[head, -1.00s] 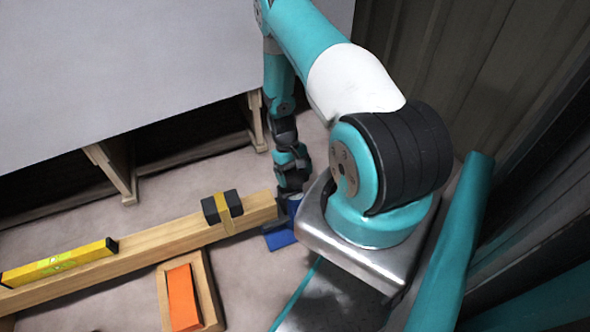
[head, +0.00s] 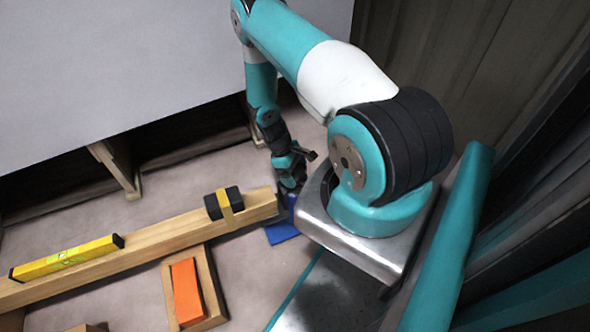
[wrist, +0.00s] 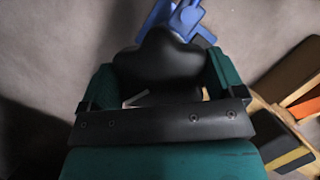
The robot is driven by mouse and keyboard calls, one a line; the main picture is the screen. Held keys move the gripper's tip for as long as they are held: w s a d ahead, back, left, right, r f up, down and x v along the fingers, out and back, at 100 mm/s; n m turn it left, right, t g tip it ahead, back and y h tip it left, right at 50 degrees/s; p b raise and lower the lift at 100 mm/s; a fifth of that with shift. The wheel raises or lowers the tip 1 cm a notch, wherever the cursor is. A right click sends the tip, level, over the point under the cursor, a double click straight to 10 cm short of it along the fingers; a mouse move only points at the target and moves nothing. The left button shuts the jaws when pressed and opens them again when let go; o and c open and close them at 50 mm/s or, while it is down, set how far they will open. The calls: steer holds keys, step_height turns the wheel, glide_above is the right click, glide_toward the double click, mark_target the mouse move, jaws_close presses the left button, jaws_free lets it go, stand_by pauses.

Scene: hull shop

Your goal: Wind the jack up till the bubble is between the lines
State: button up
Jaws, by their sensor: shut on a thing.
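A yellow spirit level (head: 66,257) lies on a long wooden beam (head: 165,236) at the left of the head view. Its greenish vial is too small for me to tell where the bubble sits. The blue jack (head: 281,232) stands on the floor at the beam's right end, partly hidden by my gripper (head: 289,189). In the wrist view the blue jack (wrist: 186,17) shows at the top, beyond the fingers. My gripper is shut on a dark part at the jack, seemingly its handle; the grip itself is mostly hidden.
A black block with a yellow strap (head: 224,204) sits on the beam near the jack. A wooden tray (head: 209,287) with an orange wedge (head: 187,292) lies in front of the beam. A large grey panel (head: 150,60) on wooden supports stands behind, with bare floor between.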

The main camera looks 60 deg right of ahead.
steer(key=shift+f, duration=0.1)
stand_by(0.3)
steer(key=o, duration=0.6)
steer(key=p+v, duration=0.4)
steer(key=v, duration=1.3)
steer(key=shift+r+p, duration=0.2)
steer(key=shift+p, duration=0.1)
